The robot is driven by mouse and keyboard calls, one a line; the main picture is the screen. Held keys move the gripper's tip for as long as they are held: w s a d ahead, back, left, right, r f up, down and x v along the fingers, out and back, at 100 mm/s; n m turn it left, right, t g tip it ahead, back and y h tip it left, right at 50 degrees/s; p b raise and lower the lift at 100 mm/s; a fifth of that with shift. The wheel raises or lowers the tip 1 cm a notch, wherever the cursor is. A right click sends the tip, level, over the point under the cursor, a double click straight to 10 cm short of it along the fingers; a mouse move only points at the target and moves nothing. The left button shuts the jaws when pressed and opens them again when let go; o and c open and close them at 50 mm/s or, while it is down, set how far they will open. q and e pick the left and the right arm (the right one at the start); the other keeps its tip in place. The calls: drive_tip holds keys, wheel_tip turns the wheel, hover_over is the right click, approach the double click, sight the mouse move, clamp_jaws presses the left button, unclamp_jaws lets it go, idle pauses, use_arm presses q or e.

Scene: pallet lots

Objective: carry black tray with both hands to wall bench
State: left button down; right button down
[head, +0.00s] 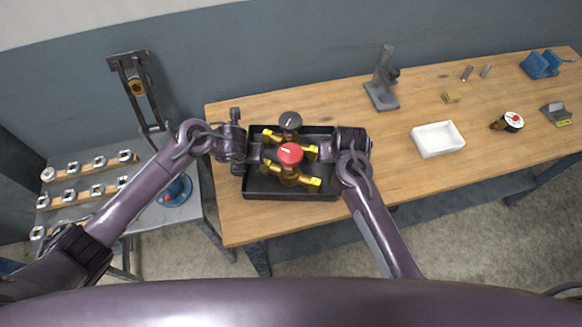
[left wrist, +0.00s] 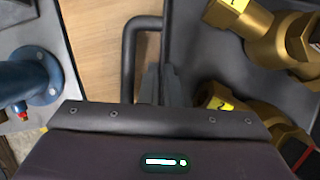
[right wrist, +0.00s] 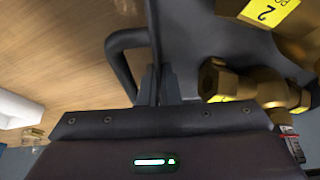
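The black tray (head: 290,197) is over the left part of the wooden wall bench (head: 400,185), looking level; I cannot tell whether it touches the top. It holds brass valves, one with a red knob (head: 290,154) and one with a black knob (head: 290,121). My left gripper (left wrist: 161,86) is at the tray's left side and my right gripper (right wrist: 159,86) at its right side. In each wrist view the fingers are close together on the tray's side wall, beside a looped handle (left wrist: 129,60). The fingertips are partly hidden.
A grey stand (head: 382,92), a white bin (head: 437,139), a red-topped part (head: 512,121) and blue blocks (head: 541,64) stand on the bench to the right. A grey table (head: 165,222) with racks of fittings is at left. Bench top between tray and bin is clear.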

use_arm(q)
drive_tip(key=c, duration=1.6)
unclamp_jaws()
drive_tip(key=shift+f, duration=0.1)
drive_tip(key=shift+c, duration=0.2)
use_arm(e)
drive_tip(key=c, duration=1.6)
unclamp_jaws()
drive_tip(key=shift+f, duration=0.1)
drive_tip(key=shift+c, duration=0.2)
use_arm(q)
drive_tip(key=shift+a, duration=0.1)
